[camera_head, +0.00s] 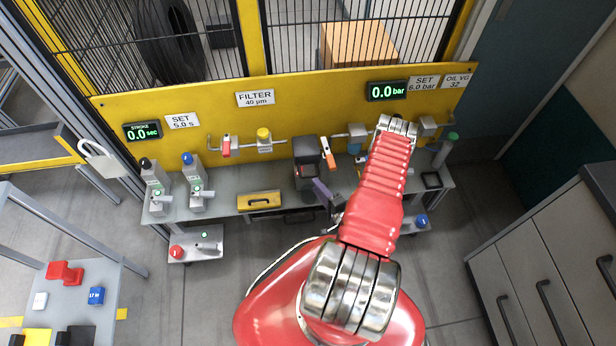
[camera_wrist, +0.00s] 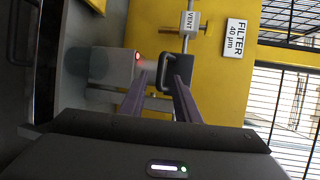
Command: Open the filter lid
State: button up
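The filter unit (camera_head: 308,172) stands at the middle of the grey bench in the head view, a dark box below a black upper part (camera_head: 305,148), which looks like the lid. In the wrist view, turned sideways, a grey block with a red light (camera_wrist: 108,66) shows beside a black loop-shaped handle (camera_wrist: 184,57). My gripper (camera_wrist: 158,80) has two purple fingers spread apart, with their tips close to the handle; I cannot tell whether they touch it. In the head view my gripper (camera_head: 318,186) is low in front of the filter unit.
A yellow back panel (camera_head: 330,112) with a FILTER sign (camera_head: 255,98) rises behind the bench. A pipe with a VENT tag (camera_wrist: 189,22) runs beside the handle. An orange-handled lever (camera_head: 328,155) is right of the unit. A yellow tray (camera_head: 258,201) lies to the left.

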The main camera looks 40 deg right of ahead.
aim_at(308, 176)
jog(key=shift+x, duration=3.9)
grip_shut()
